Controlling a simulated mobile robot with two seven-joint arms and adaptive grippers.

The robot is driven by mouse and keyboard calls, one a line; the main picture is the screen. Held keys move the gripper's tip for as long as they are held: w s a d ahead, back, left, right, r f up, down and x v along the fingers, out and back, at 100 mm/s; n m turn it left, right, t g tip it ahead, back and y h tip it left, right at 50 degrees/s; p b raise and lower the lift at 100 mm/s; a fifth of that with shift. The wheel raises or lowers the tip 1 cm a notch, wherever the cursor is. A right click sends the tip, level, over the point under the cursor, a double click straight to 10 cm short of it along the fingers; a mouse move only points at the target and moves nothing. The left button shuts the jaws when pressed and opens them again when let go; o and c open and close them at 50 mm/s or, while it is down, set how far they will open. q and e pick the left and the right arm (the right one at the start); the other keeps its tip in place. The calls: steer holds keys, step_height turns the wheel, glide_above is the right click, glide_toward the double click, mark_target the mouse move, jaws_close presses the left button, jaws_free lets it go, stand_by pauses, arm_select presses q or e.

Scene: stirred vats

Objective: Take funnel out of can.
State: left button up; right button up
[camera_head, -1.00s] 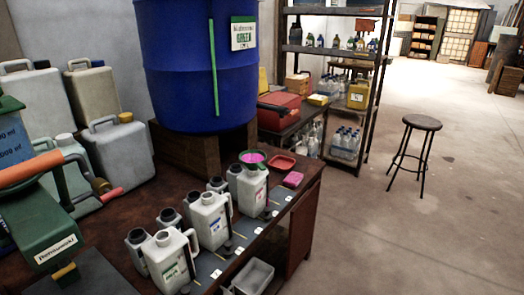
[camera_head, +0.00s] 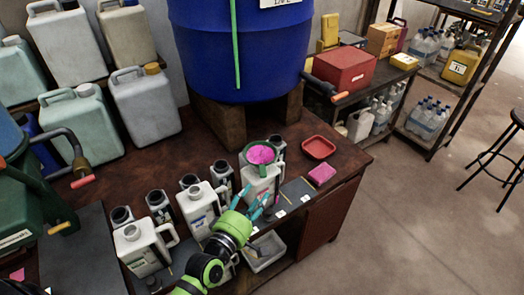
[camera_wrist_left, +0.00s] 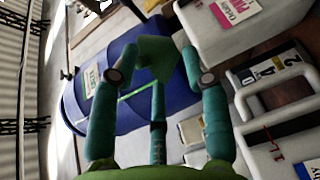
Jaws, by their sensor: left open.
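The funnel (camera_head: 261,153) has a green rim with pink inside and sits in the mouth of a white can (camera_head: 257,183) at the right end of the can row. My left gripper (camera_head: 258,197) has green and teal fingers, is open and empty, and is just in front of that can, below the funnel. In the left wrist view the funnel (camera_wrist_left: 157,52) shows green beyond the spread fingers (camera_wrist_left: 158,90), apart from them. The can with a pink label (camera_wrist_left: 235,15) is at the upper right there. My right gripper is not in view.
Other white cans (camera_head: 146,250) and dark-mouthed containers (camera_head: 160,205) stand close to the left. A red dish (camera_head: 319,147) and a pink sponge (camera_head: 322,174) lie to the right. A blue vat (camera_head: 270,50) stands behind. A grey bin (camera_head: 265,252) is below the table's front edge.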

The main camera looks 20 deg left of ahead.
mark_target(262, 171)
arm_select(q)
steer(key=shift+n+t, duration=0.4)
steer(key=shift+n, duration=0.2)
steer(key=w+r, duration=0.1)
steer(key=w, duration=0.1)
steer(key=w+r+p, duration=0.1)
steer(key=w, duration=0.1)
steer(key=w+r+p, duration=0.1)
steer(key=w, duration=0.1)
steer(key=shift+a+r, duration=0.15)
steer(key=shift+r, duration=0.2)
steer(key=shift+w+f, duration=0.1)
steer(key=shift+w, duration=0.45)
jaws_close()
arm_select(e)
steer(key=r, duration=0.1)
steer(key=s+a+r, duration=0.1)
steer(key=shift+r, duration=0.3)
